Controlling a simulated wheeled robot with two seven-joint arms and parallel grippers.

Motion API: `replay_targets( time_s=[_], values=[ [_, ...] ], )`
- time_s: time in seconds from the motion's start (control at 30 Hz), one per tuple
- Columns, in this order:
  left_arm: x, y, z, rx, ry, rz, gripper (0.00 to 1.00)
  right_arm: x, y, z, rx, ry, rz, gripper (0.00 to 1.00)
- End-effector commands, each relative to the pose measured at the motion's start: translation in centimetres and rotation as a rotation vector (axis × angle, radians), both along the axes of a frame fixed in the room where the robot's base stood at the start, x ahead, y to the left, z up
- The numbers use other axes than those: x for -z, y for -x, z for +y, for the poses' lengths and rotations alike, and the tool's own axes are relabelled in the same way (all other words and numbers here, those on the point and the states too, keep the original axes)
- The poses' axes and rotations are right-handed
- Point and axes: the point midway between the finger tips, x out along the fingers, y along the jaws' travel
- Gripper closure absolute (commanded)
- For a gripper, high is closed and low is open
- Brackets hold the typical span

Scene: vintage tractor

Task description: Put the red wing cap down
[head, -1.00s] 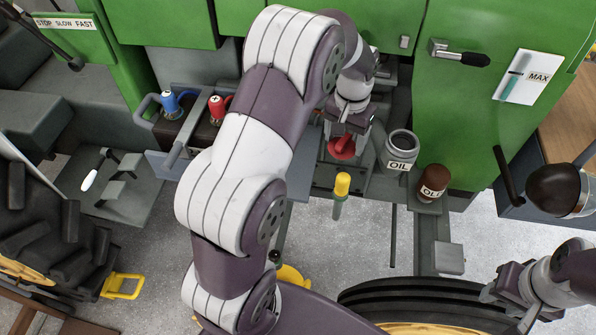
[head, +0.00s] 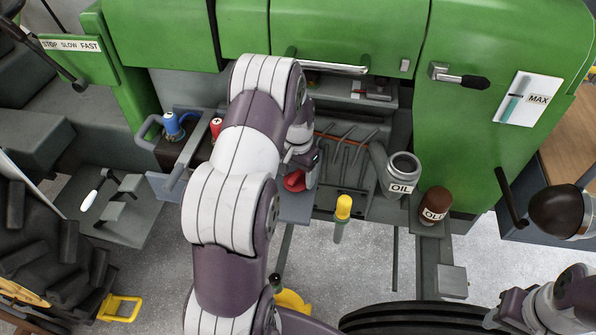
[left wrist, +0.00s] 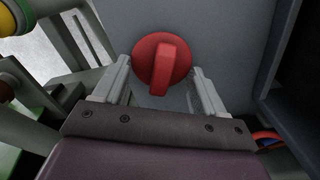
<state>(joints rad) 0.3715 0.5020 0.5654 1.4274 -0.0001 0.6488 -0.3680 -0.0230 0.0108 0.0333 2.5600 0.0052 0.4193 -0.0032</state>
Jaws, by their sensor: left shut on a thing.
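The red wing cap (head: 294,181) is at my left gripper (head: 299,168), which comes down from the left in the head view. In the left wrist view the cap (left wrist: 162,58) is a round red disc with a raised wing, and the grey fingers are on both sides of it. The gripper is shut on it. A grey ledge (head: 296,208) lies below the cap in the head view. I cannot tell whether the cap touches it. My right gripper (head: 508,318) is at the lower right, partly cut off; its fingers are unclear.
A yellow-topped dipstick (head: 342,212) is close by. A battery with a blue terminal (head: 173,125) is at the left. A tyre (head: 420,318) is below.

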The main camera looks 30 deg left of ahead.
Motion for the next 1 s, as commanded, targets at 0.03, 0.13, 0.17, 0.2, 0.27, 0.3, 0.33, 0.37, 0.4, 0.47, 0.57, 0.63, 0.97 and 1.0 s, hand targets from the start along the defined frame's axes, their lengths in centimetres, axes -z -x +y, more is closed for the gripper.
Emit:
replay_targets(
  time_s=[0.03, 0.13, 0.17, 0.2, 0.27, 0.3, 0.33, 0.37, 0.4, 0.47, 0.57, 0.63, 0.97, 1.0],
  values=[
    [-0.1, -0.1, 0.0, 0.0, -0.001, -0.002, 0.9, 0.0, 0.0, 0.0, 0.0, 0.0, 0.0, 0.57],
    [-0.1, -0.1, 0.0, 0.0, -0.001, -0.002, 0.9, 0.0, 0.0, 0.0, 0.0, 0.0, 0.0, 0.57],
    [-0.1, -0.1, 0.0, 0.0, -0.001, -0.002, 0.9, 0.0, 0.0, 0.0, 0.0, 0.0, 0.0, 0.57],
    [0.1, -0.1, 0.0, 0.0, -0.001, -0.002, 0.9, 0.1, 0.0, 0.0, 0.0, 0.0, 0.0, 0.57],
    [0.3, 0.0, 0.0, 0.0, 0.0, -0.001, 0.9, 0.2, 0.0, 0.0, 0.0, 0.0, 0.0, 0.57],
    [0.2, 0.0, 0.0, 0.0, -0.001, -0.001, 0.19, 0.1, 0.0, 0.0, 0.0, 0.0, 0.0, 0.57],
    [0.2, -0.1, 0.0, 0.0, -0.001, -0.002, 0.1, 0.1, 0.0, 0.0, 0.0, 0.0, 0.0, 0.57],
    [0.2, 0.0, 0.0, 0.0, -0.001, -0.002, 0.04, 0.1, 0.0, 0.0, 0.0, 0.0, 0.0, 0.57],
    [0.2, -0.1, 0.0, 0.0, -0.001, -0.002, 0.04, 0.1, 0.0, 0.0, 0.0, 0.0, 0.0, 0.57],
    [0.2, -0.1, 0.0, 0.0, -0.001, -0.002, 0.04, 0.1, 0.0, 0.0, 0.0, 0.0, 0.0, 0.57],
    [0.2, -0.1, 0.0, 0.0, -0.001, -0.002, 0.04, 0.1, 0.0, 0.0, 0.0, 0.0, 0.0, 0.57],
    [0.1, -0.1, 0.0, 0.0, -0.001, -0.002, 0.04, 0.1, 0.0, 0.0, 0.0, 0.0, 0.0, 0.57],
    [-6.8, -0.2, 0.0, 0.0, -0.003, -0.007, 0.04, 0.2, 0.0, 0.0, 0.0, 0.0, 0.0, 0.57],
    [-7.8, -0.2, 0.0, 0.0, -0.003, -0.007, 0.04, 0.2, 0.0, 0.0, 0.0, 0.0, 0.0, 0.57]
  ],
)
